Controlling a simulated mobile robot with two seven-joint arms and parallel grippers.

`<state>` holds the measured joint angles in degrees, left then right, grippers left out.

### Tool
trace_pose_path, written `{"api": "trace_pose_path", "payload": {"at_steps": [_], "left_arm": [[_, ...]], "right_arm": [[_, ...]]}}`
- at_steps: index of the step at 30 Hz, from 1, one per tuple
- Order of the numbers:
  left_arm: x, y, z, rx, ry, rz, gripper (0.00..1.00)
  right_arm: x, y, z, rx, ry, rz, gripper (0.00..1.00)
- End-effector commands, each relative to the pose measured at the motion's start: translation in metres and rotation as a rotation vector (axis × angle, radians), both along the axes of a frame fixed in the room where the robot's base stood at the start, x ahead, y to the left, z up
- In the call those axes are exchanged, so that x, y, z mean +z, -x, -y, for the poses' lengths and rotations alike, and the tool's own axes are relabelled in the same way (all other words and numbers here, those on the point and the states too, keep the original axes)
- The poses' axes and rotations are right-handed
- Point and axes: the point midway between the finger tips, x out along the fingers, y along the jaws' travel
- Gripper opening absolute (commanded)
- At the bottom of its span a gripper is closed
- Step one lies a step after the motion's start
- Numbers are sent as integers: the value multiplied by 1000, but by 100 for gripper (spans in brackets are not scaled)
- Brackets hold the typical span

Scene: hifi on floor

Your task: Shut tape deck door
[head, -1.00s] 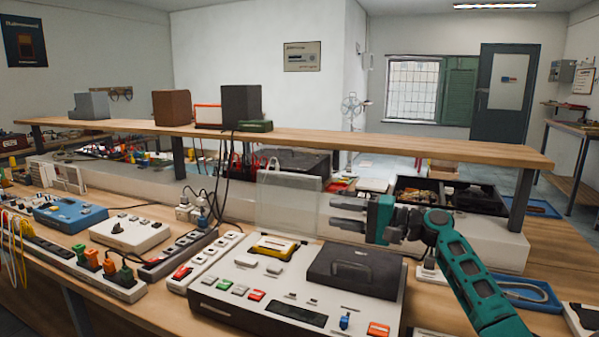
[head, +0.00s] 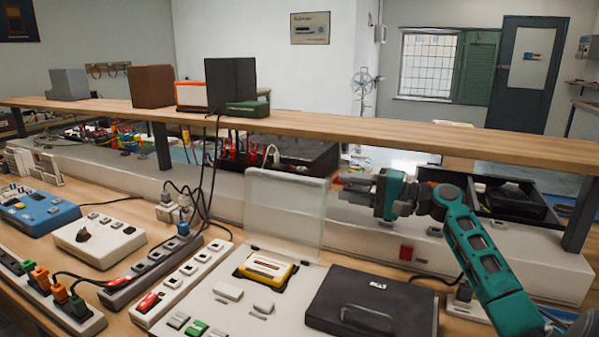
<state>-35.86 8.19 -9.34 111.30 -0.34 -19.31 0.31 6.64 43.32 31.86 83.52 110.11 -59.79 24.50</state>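The tape deck (head: 215,300) is a white unit on the bench, with a yellow cassette (head: 265,268) lying in its bay. Its clear, frosted door (head: 285,212) stands upright, hinged behind the cassette, so the door is open. My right gripper (head: 343,188) is to the right of the door, near its upper part, with its fingers pointing left. It looks apart from the door and holds nothing that I can see. The gap between its fingers is not clear. My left gripper is out of view.
A dark lidded box section (head: 370,302) is on the deck's right side. A wooden shelf (head: 330,125) crosses above and behind the deck. Power strips (head: 150,272), a white device (head: 98,238) and cables crowd the left side.

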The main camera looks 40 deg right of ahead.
Motion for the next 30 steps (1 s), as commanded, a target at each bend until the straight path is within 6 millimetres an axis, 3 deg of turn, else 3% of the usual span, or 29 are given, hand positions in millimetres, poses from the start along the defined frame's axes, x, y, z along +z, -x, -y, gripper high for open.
{"api": "trace_pose_path", "payload": {"at_steps": [8,21,30], "left_arm": [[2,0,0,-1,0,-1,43],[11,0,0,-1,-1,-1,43],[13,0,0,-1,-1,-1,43]], "right_arm": [[1,-15,-8,1,-2,1,36],[1,-91,-47,0,-3,1,36],[0,-113,-59,0,0,1,36]]}}
